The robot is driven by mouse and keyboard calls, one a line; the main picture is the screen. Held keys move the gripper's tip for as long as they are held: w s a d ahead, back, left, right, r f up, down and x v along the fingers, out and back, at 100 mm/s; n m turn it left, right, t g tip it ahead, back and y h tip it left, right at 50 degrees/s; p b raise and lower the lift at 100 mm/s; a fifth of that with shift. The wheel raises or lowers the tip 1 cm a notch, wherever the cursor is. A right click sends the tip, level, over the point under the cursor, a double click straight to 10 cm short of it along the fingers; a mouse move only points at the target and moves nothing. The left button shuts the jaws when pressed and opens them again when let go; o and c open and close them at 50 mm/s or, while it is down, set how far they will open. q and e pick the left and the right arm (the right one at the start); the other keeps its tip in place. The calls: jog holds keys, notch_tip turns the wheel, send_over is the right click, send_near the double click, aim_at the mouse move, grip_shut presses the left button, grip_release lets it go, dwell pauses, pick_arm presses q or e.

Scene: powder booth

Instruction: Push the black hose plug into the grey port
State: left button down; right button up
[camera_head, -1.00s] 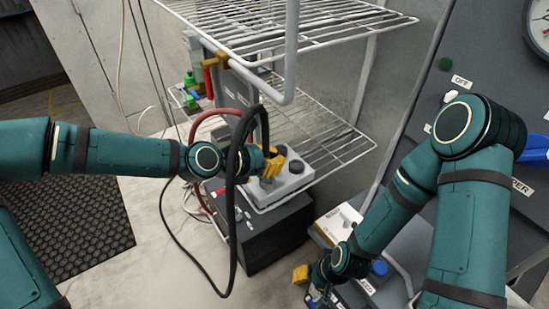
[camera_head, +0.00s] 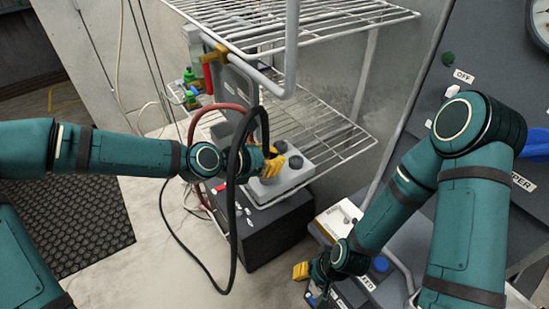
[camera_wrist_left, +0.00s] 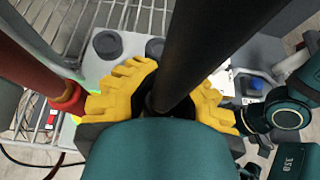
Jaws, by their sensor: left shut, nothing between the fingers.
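My left gripper (camera_head: 271,164) has yellow fingers and is shut, at the left side of a pale grey block with dark round openings (camera_head: 297,176). The block also shows in the left wrist view (camera_wrist_left: 97,68), beyond the fingers. A thick black hose (camera_head: 232,205) loops over my left wrist. In the left wrist view the hose (camera_wrist_left: 205,45) crosses in front of the fingers (camera_wrist_left: 165,105) and covers the space between them. I cannot make out the hose plug, or which opening is the grey port.
The block sits at the front of a wire rack (camera_head: 335,140), above a black box (camera_head: 270,235). A red hose (camera_head: 208,112) runs beside the black hose. A grey control panel (camera_head: 475,45) stands at right.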

pick_arm(q)
jog(key=shift+f, duration=0.35)
dwell(0.4)
jog(key=c, duration=1.1)
grip_release()
jog(key=shift+o, duration=0.2)
jog(key=shift+a+r, duration=0.1)
jog(key=v, duration=1.2)
